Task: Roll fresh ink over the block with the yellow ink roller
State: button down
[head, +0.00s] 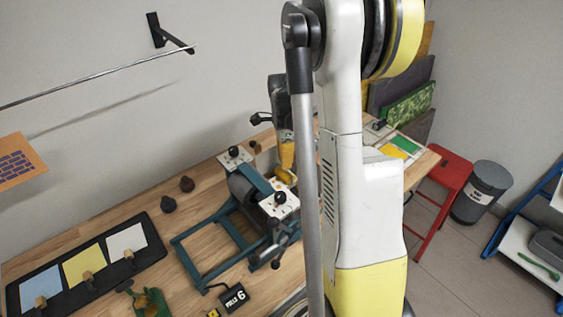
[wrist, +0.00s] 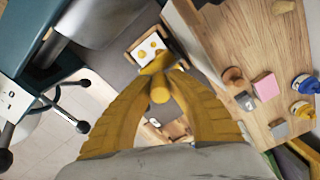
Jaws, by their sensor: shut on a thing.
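My gripper (wrist: 160,70) is shut in the wrist view, its yellow fingers meeting around a short yellow rounded piece (wrist: 160,92), which seems to be the yellow ink roller's handle. The roller's drum cannot be made out. In the head view my gripper (head: 286,157) points down just behind the teal printing press (head: 222,228), partly hidden by my arm. Beyond the fingertips in the wrist view is a wood-edged white panel (wrist: 148,48) with yellow spots; I cannot tell whether it is the block.
Right of my arm lies a slab with yellow and green patches (head: 404,145). A red stool (head: 446,165) and a grey bin (head: 482,193) stand on the floor.

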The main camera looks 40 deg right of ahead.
jog(key=shift+s+d, duration=0.1)
jog(key=shift+d, duration=1.55)
jog(key=shift+a+f+b, duration=0.1)
jog(key=shift+a+b, duration=0.4)
jog(key=shift+a, duration=1.45)
jog(key=shift+w+a, duration=0.2)
jog(key=shift+a, duration=1.9)
jog(key=shift+s+d+b, duration=0.2)
jog(key=shift+d+b, duration=0.4)
jog(key=shift+d, duration=3.5)
jog(key=shift+a, duration=0.1)
notch_tip(320, 180, up, 7)
jog(key=p, duration=0.4)
